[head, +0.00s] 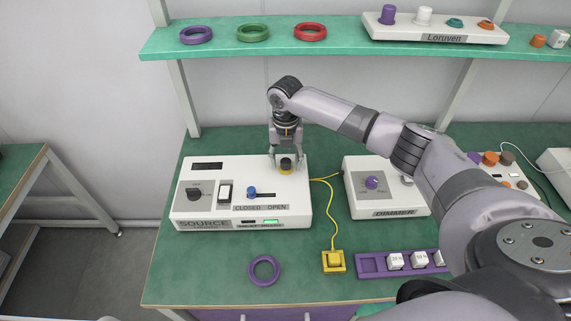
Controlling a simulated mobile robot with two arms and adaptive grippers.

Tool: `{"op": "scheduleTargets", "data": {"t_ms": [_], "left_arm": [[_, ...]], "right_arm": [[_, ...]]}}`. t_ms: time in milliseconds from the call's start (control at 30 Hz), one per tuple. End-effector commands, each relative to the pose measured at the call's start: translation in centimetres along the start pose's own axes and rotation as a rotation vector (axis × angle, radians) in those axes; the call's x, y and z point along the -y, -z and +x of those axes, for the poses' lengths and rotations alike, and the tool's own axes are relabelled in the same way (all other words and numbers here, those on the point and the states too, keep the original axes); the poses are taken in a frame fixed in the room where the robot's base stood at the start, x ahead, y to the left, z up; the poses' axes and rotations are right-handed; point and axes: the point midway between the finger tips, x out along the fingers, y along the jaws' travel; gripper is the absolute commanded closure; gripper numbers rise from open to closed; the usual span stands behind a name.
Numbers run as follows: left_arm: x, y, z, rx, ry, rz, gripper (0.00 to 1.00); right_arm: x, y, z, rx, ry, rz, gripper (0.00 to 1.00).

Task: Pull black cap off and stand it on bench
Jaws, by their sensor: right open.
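The black cap (286,163) sits upright on a yellow fitting on the top of the white source box (240,222), near its back right corner. My right gripper (286,161) points down over it from above. Its fingers are open, one on each side of the cap; I cannot tell whether they touch it. The green bench (210,270) carries the box. My left gripper is not in view.
A purple ring (264,270) lies on the bench in front of the box. A yellow cable runs to a small yellow block (334,261). The dimmer box (388,208) and a purple tray (372,265) stand to the right. The front left bench is clear.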

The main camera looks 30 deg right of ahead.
Motion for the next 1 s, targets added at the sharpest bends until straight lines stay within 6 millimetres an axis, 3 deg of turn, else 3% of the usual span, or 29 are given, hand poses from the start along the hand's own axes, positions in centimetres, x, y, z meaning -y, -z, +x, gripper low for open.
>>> {"op": "scheduleTargets", "data": {"t_ms": [1000], "left_arm": [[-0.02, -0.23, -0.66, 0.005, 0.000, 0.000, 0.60]], "right_arm": [[0.00, 0.01, -0.02, 0.000, 0.000, 0.000, 0.53]]}}
